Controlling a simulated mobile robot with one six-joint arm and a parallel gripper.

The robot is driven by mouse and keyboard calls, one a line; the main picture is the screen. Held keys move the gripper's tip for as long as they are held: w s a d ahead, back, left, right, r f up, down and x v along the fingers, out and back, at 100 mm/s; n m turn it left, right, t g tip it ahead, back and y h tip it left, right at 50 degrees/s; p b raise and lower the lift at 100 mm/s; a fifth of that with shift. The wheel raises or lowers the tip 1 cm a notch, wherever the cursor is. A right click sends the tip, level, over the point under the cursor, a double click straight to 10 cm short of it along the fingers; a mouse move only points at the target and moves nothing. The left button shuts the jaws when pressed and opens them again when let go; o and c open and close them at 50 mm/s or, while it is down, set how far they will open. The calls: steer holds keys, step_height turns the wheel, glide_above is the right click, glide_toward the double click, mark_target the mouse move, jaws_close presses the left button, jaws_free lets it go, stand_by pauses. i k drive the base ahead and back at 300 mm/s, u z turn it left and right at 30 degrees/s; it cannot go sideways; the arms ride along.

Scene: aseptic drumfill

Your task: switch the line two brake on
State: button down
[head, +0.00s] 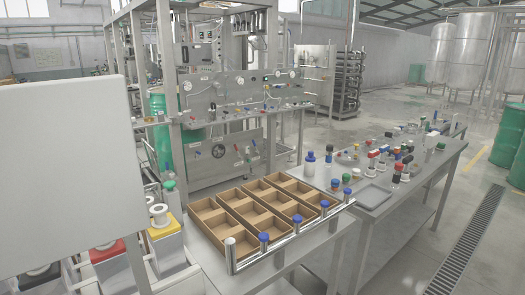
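A steel filling frame with a gauge and valve panel (232,92) stands behind the table. A narrow shelf (225,117) below the panel carries several small coloured knobs or switches. A lower steel panel (222,160) has red and blue handles. I cannot tell which small control is the line two brake, or whether it is on or off; labels are too small to read. My gripper is not in view.
Brown divided trays (221,228) sit on a steel table behind a rail with blue caps (264,238). A second table (409,195) holds bottles, coloured-capped parts and a grey tray (373,196). A large white panel (65,170) blocks the left. Floor at right is open beside a drain grate (468,250).

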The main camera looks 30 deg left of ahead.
mark_target(235, 146)
steer(key=z, duration=0.55)
steer(key=i, duration=4.9)
steer(key=z, duration=0.05)
